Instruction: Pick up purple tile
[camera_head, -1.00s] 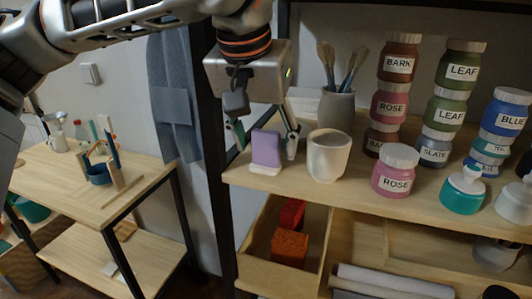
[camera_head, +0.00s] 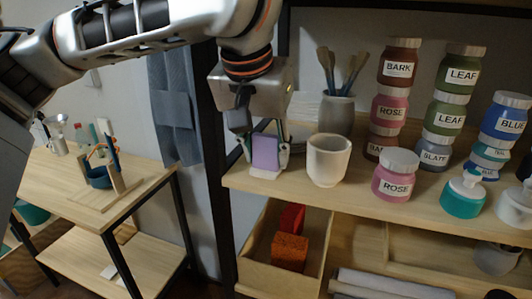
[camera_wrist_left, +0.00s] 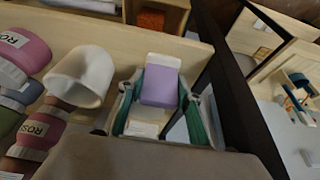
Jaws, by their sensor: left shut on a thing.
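The purple tile (camera_head: 265,152) stands upright near the left front corner of the wooden shelf, beside a white cup (camera_head: 328,160). My left gripper (camera_head: 265,160) points down over it and is shut on it, one finger on each side. In the left wrist view the tile (camera_wrist_left: 160,86) sits between the two green-padded fingers, with a pale band along one end. A small white piece (camera_wrist_left: 142,128) shows close by it. I cannot tell whether the tile is clear of the shelf. My right gripper is not in view.
Stacked labelled jars (camera_head: 390,108) and a brush pot (camera_head: 336,112) stand to the right and behind. A dark shelf post (camera_head: 212,150) rises close on the left. An open drawer (camera_head: 262,252) with red and orange blocks is below the shelf edge.

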